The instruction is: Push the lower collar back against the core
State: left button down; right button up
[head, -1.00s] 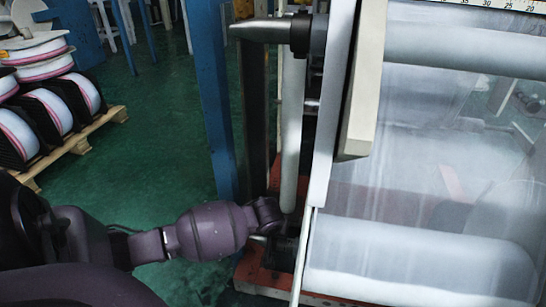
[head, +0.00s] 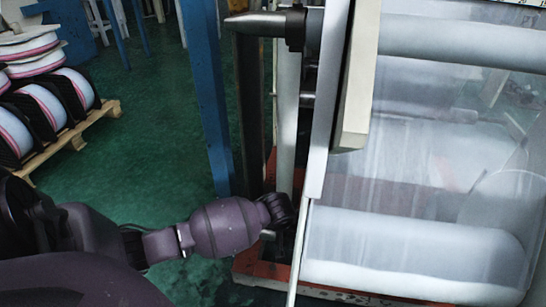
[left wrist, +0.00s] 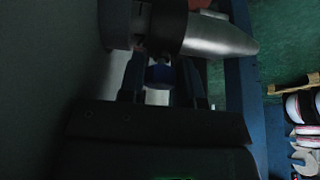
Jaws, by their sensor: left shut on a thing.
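The lower collar (left wrist: 167,28) is a dark ring around a bright metal shaft with a tapered end (left wrist: 222,38) in the left wrist view. A grey round part, perhaps the core (left wrist: 118,22), lies left of the collar; shadow hides whether they touch. My left gripper (left wrist: 160,72) has its two dark fingers up at the collar's underside, shut on it, with a small blue part between them. In the head view my left wrist (head: 280,208) is beside the lower end of the machine frame and hides the collar. My right gripper is not in view.
The upper shaft carries a similar dark collar (head: 295,29). A pale upright plate (head: 327,110) and a clear film web with a white roll (head: 410,250) stand on the right. A blue post (head: 205,90) rises behind my wrist. Spools on a pallet (head: 60,140) are at left.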

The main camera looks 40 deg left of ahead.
aim_at(284, 236)
pick_arm(q)
jog(key=shift+w+d, duration=0.25)
jog(key=shift+d, duration=0.2)
jog(key=c, duration=0.7)
grip_release()
jog(key=shift+c, duration=0.2)
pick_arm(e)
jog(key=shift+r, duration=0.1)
pick_arm(q)
jog(key=v, duration=0.1)
jog(key=p+v, duration=0.1)
jog(key=v, duration=0.1)
jog(key=p+v, duration=0.1)
jog(key=v, duration=0.1)
jog(key=shift+w+a+r, duration=0.1)
jog(key=shift+w+r, duration=0.2)
jog(key=p+v, duration=0.1)
jog(key=v, duration=0.1)
jog(key=p+v, duration=0.1)
jog(key=v, duration=0.2)
jog(key=shift+s+r+p, duration=0.1)
jog(key=shift+s+p, duration=0.2)
jog(key=shift+s, duration=0.15)
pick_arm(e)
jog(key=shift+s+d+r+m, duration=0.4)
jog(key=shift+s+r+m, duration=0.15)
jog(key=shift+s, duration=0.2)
